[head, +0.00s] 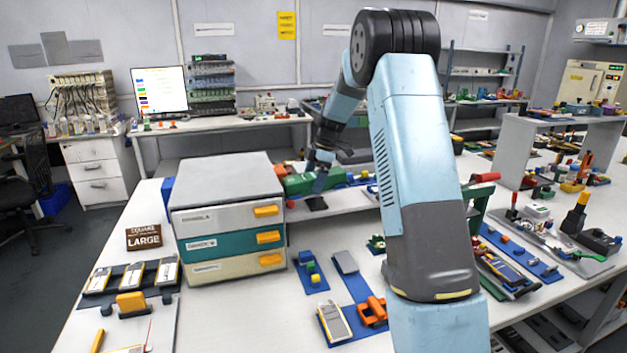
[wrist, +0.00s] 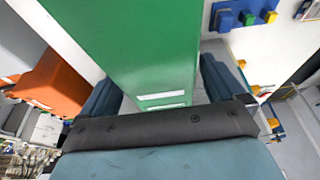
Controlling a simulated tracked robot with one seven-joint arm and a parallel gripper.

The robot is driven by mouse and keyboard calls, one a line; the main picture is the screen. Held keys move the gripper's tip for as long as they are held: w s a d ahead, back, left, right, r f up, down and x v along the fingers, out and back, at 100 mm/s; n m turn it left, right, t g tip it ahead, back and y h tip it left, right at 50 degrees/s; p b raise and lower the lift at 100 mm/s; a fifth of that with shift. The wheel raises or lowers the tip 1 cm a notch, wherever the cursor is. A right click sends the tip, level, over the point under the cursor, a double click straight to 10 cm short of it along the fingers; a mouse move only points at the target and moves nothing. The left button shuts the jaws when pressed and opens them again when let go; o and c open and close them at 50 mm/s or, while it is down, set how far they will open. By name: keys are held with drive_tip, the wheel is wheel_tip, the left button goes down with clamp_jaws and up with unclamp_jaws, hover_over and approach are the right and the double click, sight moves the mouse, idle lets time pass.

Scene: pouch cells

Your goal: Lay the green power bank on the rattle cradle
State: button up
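A large green block, which looks like the green power bank (wrist: 140,40), fills the middle of the wrist view, with pale labels on its near end. My gripper (wrist: 158,78) has one finger against each long side of it and appears shut on it. In the head view the green power bank (head: 299,185) shows in part just right of the drawer unit, with my gripper (head: 318,182) over it and partly hiding it. I cannot pick out the rattle cradle with certainty; my arm covers part of the table.
The three-drawer unit (head: 228,220) with yellow handles stands left of my gripper. Blue mats with a grey device (head: 334,322) and an orange clamp-like part (head: 373,312) lie in front. Table front-centre is mostly bare.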

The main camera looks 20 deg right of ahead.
drive_tip(key=shift+o, duration=0.2)
drive_tip(key=v, duration=1.3)
drive_tip(key=shift+r, duration=0.3)
drive_tip(key=shift+s+d, duration=0.1)
